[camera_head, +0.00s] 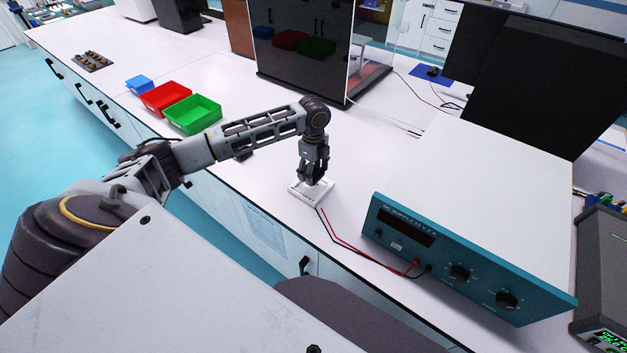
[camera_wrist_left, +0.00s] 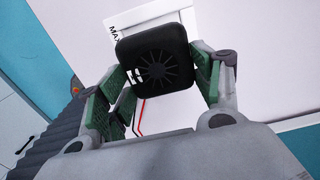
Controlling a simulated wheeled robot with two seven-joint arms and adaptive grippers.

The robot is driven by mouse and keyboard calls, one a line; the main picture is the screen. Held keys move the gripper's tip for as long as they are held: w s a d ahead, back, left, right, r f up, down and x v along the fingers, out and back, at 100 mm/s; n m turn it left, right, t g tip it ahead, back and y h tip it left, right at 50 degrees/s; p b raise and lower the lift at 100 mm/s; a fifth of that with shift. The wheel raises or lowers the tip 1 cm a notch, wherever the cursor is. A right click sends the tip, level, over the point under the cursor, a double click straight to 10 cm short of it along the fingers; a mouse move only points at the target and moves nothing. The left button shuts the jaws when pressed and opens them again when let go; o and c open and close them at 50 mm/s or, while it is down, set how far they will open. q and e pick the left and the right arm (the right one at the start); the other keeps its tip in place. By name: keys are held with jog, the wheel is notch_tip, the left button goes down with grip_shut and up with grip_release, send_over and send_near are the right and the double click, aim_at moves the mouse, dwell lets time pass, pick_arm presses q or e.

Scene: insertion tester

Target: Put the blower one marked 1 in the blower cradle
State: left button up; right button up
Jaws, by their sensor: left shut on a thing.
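My left gripper (camera_head: 313,176) points down over the white cradle (camera_head: 298,194) on the bench. In the left wrist view, the green-padded fingers of the left gripper (camera_wrist_left: 160,92) are shut on a black square blower (camera_wrist_left: 153,50) with a round slotted grille. The blower is mostly hidden by the fingers in the head view. My right gripper is not in view.
A teal power supply (camera_head: 460,262) stands to the right of the cradle, with red and black leads (camera_head: 350,245) running between them. Green (camera_head: 192,113), red (camera_head: 165,97) and blue (camera_head: 139,84) bins stand at the back left. A dark tray with several parts (camera_head: 92,61) lies farther back.

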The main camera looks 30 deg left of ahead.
aim_at(314, 172)
pick_arm(q)
jog(key=shift+f, duration=2.5)
jog(key=shift+f, duration=0.1)
jog(key=o, duration=1.1)
notch_tip(314, 172, up, 12)
jog(key=shift+r, duration=0.15)
